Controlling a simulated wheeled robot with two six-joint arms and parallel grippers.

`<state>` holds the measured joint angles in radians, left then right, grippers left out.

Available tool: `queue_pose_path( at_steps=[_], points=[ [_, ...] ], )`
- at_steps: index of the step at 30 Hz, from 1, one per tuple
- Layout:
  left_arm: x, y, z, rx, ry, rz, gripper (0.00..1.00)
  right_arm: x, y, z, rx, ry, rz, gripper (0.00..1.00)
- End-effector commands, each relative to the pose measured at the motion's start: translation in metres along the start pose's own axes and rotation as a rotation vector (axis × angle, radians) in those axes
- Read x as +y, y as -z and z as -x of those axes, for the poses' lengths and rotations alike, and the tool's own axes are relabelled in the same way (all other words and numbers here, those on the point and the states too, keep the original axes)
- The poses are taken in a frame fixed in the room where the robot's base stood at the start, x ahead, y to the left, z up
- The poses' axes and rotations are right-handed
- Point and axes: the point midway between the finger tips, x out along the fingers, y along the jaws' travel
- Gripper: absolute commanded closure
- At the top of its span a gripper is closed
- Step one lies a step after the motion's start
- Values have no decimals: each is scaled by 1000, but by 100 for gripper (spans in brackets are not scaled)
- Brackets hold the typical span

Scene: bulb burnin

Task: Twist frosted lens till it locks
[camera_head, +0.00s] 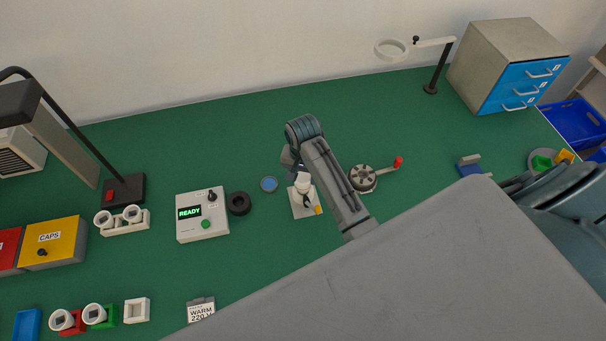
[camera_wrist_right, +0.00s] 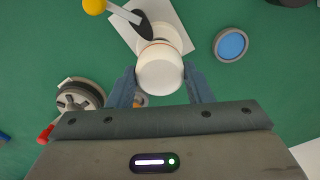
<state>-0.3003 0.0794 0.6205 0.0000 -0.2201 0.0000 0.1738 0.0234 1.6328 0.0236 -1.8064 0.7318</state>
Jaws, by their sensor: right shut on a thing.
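The frosted lens (camera_wrist_right: 160,72) is a white round cap in the right wrist view, on top of a white fixture (camera_wrist_right: 177,12) with a lever ending in a yellow knob (camera_wrist_right: 95,5). In the head view the lens (camera_head: 303,179) stands over the fixture's white base plate (camera_head: 301,210). My right gripper (camera_wrist_right: 161,82) is shut on the frosted lens, one finger on each side. In the head view my right arm partly hides the gripper. My left gripper is in neither view. The joint beneath the lens is mostly hidden.
A blue disc in a grey ring (camera_head: 269,184) and a black ring (camera_head: 238,203) lie left of the fixture. A control box (camera_head: 203,224) reads READY. A round device with a red-knobbed crank (camera_head: 363,179) stands to the right. The green table behind is clear.

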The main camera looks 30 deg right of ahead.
Motion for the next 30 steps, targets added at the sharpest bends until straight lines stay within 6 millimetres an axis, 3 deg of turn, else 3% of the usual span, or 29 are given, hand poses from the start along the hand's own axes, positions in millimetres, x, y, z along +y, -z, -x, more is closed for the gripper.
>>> queue_pose_path(
  at_steps=[8,18,24,25,28,30],
  points=[
    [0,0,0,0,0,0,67,0,0,0,0,0,-229,75],
    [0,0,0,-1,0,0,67,0,0,0,0,0,-262,75],
    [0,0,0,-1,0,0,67,1,0,0,0,0,-434,75],
    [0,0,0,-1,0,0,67,1,0,0,0,0,-428,48],
    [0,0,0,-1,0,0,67,0,0,0,0,0,-424,29],
    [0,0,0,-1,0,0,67,0,0,0,0,0,-424,29]
  ],
)
